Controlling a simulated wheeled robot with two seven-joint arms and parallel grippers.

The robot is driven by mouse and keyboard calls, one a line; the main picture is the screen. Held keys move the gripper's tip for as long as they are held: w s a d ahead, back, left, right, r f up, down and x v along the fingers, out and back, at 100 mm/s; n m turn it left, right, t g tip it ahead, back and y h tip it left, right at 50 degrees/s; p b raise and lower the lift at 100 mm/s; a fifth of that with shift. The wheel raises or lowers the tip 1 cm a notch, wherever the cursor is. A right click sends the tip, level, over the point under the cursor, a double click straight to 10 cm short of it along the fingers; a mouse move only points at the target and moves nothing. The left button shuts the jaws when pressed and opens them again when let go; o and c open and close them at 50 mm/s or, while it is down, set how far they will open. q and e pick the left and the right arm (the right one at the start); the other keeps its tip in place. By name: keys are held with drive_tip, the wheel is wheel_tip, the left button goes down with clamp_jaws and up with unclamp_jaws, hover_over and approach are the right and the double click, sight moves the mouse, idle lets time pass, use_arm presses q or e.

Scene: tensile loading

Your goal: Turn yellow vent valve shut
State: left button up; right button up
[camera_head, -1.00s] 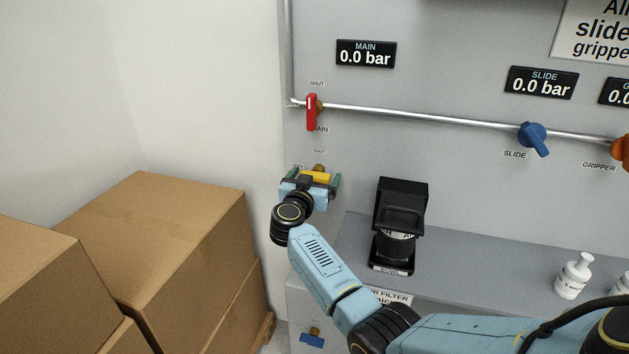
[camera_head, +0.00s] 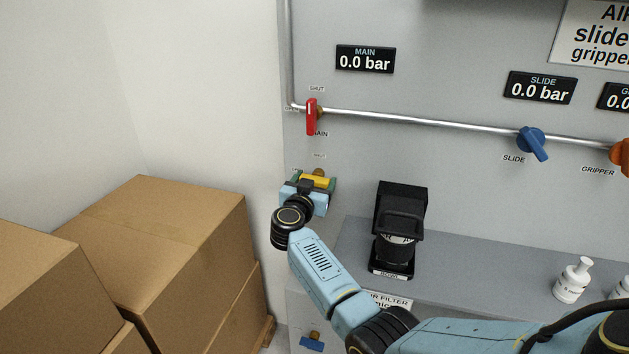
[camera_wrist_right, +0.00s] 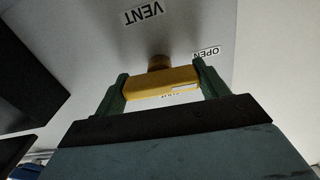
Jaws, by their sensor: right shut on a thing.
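The yellow vent valve handle (camera_head: 318,182) is on the grey panel, below the red main valve (camera_head: 311,117). It lies roughly crosswise and slightly tilted in the head view. My right gripper (camera_head: 314,185) is shut on it. In the right wrist view the yellow handle (camera_wrist_right: 160,84) sits between the two green fingers of my right gripper (camera_wrist_right: 162,88), with a brass stem behind it. The VENT label (camera_wrist_right: 144,13) and the OPEN label (camera_wrist_right: 206,53) show there, upside down. Another label behind the handle is mostly hidden. My left gripper is not in view.
A black filter bowl unit (camera_head: 400,225) stands right of my forearm. A blue slide valve (camera_head: 532,144) and an orange gripper valve (camera_head: 621,156) are further right. Cardboard boxes (camera_head: 165,235) fill the lower left. The main gauge (camera_head: 365,59) reads 0.0 bar.

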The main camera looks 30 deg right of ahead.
drive_tip(key=m+p, duration=0.2)
drive_tip(key=m, duration=0.2)
drive_tip(key=shift+a+m, duration=0.1)
drive_tip(key=shift+m, duration=0.3)
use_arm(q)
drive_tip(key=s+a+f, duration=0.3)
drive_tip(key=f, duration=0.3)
use_arm(e)
drive_tip(key=m, duration=0.2)
drive_tip(key=shift+m+p, duration=0.3)
drive_tip(key=shift+m, duration=0.1)
drive_tip(key=m, duration=0.2)
drive_tip(key=shift+m, duration=0.4)
drive_tip(key=m, duration=0.2)
drive_tip(key=shift+f+m, duration=0.1)
drive_tip(key=shift+m, duration=0.2)
drive_tip(key=m+b, duration=0.1)
drive_tip(key=m, duration=0.1)
drive_tip(key=shift+m, duration=0.4)
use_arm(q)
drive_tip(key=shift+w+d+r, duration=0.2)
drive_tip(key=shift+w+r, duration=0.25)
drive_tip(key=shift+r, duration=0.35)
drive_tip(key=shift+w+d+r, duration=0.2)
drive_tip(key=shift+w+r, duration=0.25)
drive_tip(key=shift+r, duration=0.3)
use_arm(e)
drive_tip(key=shift+m, duration=0.7)
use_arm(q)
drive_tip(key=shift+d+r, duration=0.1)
